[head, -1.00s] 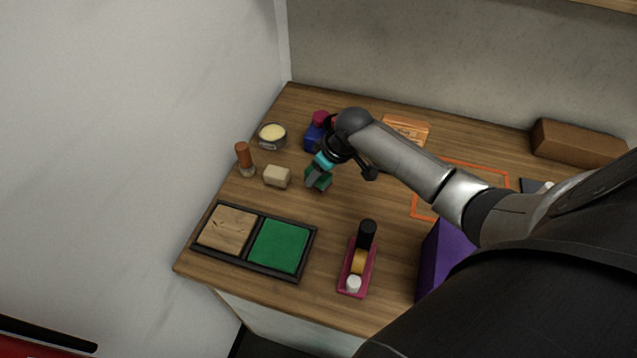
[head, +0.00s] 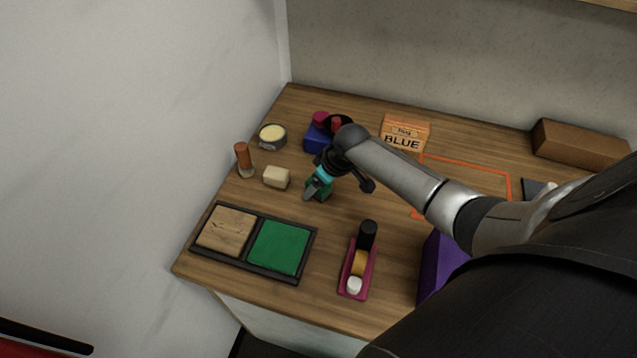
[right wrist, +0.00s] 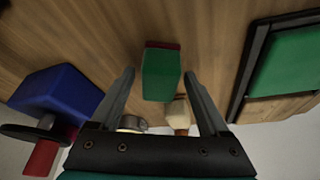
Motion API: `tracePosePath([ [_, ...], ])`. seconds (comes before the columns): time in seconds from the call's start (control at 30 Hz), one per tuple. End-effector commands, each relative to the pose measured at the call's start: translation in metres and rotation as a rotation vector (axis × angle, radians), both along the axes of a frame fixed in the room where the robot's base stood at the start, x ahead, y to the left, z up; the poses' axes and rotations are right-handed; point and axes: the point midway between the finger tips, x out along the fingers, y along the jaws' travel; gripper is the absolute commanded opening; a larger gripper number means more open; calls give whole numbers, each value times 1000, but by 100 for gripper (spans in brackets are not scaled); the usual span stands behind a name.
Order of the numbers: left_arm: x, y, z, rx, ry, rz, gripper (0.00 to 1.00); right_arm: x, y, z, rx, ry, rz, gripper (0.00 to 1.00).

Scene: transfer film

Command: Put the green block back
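The green block (head: 326,194) stands on the wooden table, partly hidden by my right gripper (head: 314,190) in the head view. In the right wrist view the green block (right wrist: 160,75) has a dark red end and lies between the two spread fingertips of my right gripper (right wrist: 159,74). Gaps show on both sides, so the gripper is open and empty. A black tray (head: 253,242) at the front left has a wood-coloured left half and a green right half (head: 279,247). My left gripper is not in view.
A blue block (head: 315,141) with red parts is behind the gripper. A beige block (head: 277,177), a round tin (head: 272,136) and an orange-brown cylinder (head: 243,158) are left. A magenta holder (head: 345,277), orange BLUE card (head: 405,132) and purple box (head: 442,262) stand nearby.

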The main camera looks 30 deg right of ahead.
Motion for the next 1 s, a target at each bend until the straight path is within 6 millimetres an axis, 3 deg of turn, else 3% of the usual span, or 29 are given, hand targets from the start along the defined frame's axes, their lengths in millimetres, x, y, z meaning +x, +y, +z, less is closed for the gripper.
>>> tracePosePath([
  [0.37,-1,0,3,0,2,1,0,-2,-1,9,-1,-1,1,79],
  [1.0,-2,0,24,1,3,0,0,-38,-13,102,-1,-1,1,79],
])
